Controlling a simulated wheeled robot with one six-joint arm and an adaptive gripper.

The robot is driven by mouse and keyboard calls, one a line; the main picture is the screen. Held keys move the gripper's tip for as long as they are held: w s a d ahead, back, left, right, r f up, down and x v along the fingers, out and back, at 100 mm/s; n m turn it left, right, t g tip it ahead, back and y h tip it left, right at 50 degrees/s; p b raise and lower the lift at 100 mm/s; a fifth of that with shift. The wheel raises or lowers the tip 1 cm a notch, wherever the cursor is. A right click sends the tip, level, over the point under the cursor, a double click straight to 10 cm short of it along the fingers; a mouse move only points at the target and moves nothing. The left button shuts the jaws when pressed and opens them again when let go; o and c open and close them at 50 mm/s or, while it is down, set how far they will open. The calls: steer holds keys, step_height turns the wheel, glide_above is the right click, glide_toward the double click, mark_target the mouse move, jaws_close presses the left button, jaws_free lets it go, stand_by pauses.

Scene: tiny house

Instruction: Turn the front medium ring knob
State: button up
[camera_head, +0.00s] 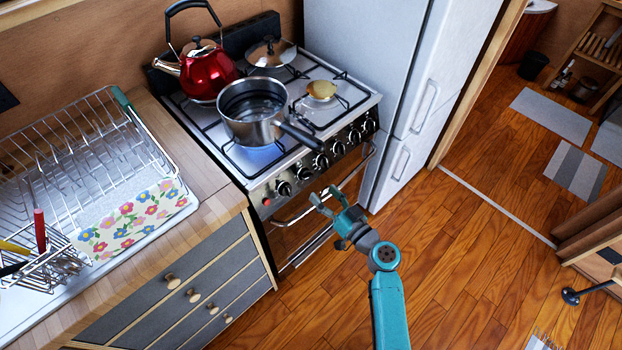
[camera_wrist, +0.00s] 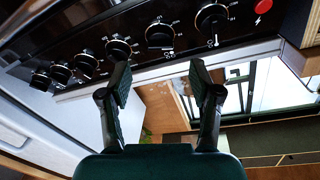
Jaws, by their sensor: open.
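The stove (camera_head: 262,178) has a dark front panel with a row of several round black knobs. The leftmost knob (camera_head: 283,188) sits beside a red button (camera_head: 266,201); others include a second knob (camera_head: 303,173) and a third knob (camera_head: 321,161). I cannot read which one is the front medium ring knob. My gripper (camera_head: 325,197) is open and empty in front of the panel, apart from it. In the wrist view the row appears reversed; one knob (camera_wrist: 160,35) lies straight beyond the gap between my fingertips (camera_wrist: 160,84), and another knob (camera_wrist: 118,48) lies beyond the left finger.
A steel saucepan (camera_head: 252,112) stands on the front left burner, with a blue glow under it; its handle (camera_head: 302,137) reaches over the knobs. A red kettle (camera_head: 208,73) is behind. An oven handle (camera_head: 325,190) runs below the panel. The floor (camera_head: 440,270) right is clear.

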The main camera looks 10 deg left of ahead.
mark_target(306, 175)
steer(key=x, duration=0.7)
steer(key=shift+f, duration=0.1)
steer(key=c, duration=1.1)
